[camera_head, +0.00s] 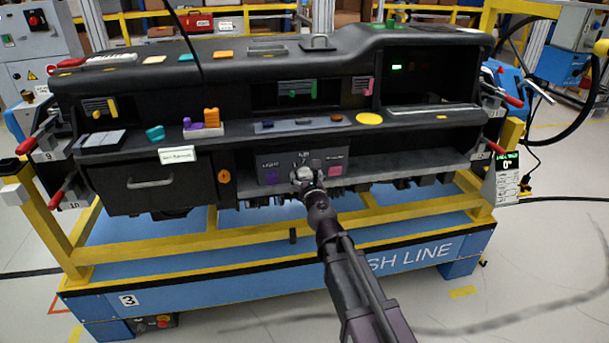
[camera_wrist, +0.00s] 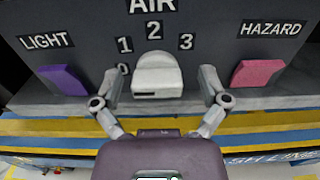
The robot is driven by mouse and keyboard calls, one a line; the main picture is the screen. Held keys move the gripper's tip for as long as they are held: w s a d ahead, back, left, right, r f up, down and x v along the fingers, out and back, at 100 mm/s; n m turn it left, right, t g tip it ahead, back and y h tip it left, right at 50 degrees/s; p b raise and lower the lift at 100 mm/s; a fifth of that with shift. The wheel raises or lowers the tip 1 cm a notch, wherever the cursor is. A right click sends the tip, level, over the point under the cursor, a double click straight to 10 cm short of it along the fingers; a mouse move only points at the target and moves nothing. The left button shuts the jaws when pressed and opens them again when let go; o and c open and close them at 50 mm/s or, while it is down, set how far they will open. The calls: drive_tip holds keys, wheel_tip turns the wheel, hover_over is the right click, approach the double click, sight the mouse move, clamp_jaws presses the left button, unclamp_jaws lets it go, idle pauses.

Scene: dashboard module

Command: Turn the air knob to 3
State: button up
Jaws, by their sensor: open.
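The air knob (camera_wrist: 157,72) is a light grey block on the dark panel, below the AIR label in the wrist view. The numbers 0, 1, 2 and 3 are set around it, with 0 and 1 at its left, 2 above and 3 at upper right. I cannot tell which number it points to. My gripper (camera_wrist: 158,84) is open, with one finger on each side of the knob and a gap visible on both sides. In the head view my gripper (camera_head: 307,177) is at the panel and mostly hides the knob.
A purple LIGHT switch (camera_wrist: 63,79) is left of the knob and a pink HAZARD switch (camera_wrist: 257,73) is right. An orange knob (camera_head: 224,176) and a drawer (camera_head: 150,184) are further left. A ledge with small loose parts runs above the panel. A yellow rail (camera_head: 250,237) runs below.

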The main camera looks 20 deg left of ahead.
drive_tip(key=shift+a, duration=0.1)
drive_tip(key=c, duration=1.2)
drive_tip(key=shift+o, duration=0.2)
drive_tip(key=shift+s, duration=0.15)
drive_tip(key=shift+m, duration=0.4)
drive_tip(key=m, duration=0.4)
drive_tip(key=shift+w, duration=0.2)
drive_tip(key=m, duration=0.6)
drive_tip(key=shift+f, duration=0.1)
